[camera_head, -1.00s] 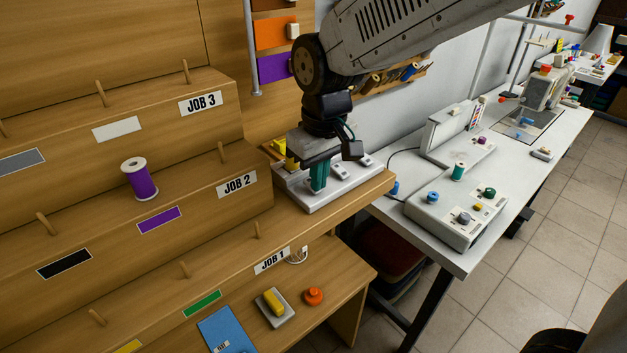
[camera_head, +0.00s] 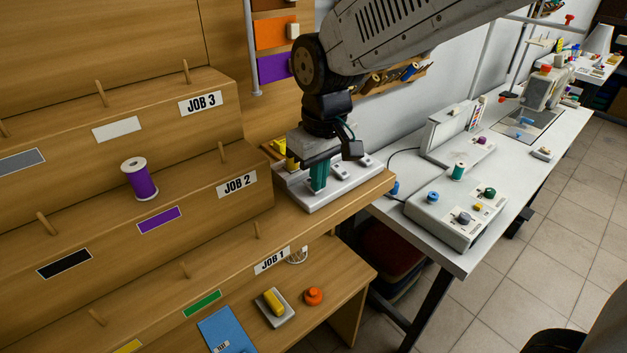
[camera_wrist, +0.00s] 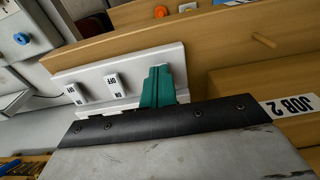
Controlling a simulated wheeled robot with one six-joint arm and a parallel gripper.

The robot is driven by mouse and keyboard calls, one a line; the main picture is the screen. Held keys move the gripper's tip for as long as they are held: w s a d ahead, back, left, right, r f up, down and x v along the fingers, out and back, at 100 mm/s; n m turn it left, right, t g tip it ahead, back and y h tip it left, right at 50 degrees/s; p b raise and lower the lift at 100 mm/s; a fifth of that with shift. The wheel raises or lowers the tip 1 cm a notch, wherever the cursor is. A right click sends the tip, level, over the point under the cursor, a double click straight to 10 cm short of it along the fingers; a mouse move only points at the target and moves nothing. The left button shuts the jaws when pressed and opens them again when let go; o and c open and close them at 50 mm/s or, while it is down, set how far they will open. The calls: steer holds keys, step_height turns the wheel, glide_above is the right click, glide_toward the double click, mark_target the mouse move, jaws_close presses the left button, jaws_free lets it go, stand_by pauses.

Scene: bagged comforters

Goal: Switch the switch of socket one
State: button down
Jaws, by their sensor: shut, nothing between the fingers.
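A white socket panel (camera_head: 333,192) lies on the wooden bench top below my gripper; it also shows in the wrist view (camera_wrist: 178,55). In the wrist view two white rocker switches, a nearer one (camera_wrist: 115,84) marked OFF and a farther one (camera_wrist: 76,94), stand on the panel to the left of my fingers. My gripper (camera_head: 319,184) points down with its teal fingers shut and empty; they also show in the wrist view (camera_wrist: 157,84). The fingertips are at the panel's end nearest the JOB 2 shelf and hide what lies under them. I cannot tell whether they touch it.
Wooden stepped shelves with pegs and a purple spool (camera_head: 140,180) stand left of the panel. A yellow block (camera_head: 291,148) lies behind my gripper. A white table (camera_head: 455,258) with machines is at right. An orange knob (camera_head: 313,296) sits on the lower shelf.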

steer(key=shift+s+d+r, duration=0.1)
steer(key=shift+s+r, duration=0.05)
steer(key=shift+r, duration=2.35)
step_height(320, 180, up, 8)
steer(key=s+d+f+m, duration=0.3)
steer(key=s+d, duration=0.6)
steer(key=d, duration=0.1)
steer(key=s+d+f+m, duration=0.3)
steer(key=s+d+f, duration=0.1)
steer(key=s+d, duration=0.6)
steer(key=shift+s+d+f+m+t+h, duration=0.2)
steer(key=shift+d+f+m+t+h, duration=0.1)
steer(key=shift+d+m, duration=0.15)
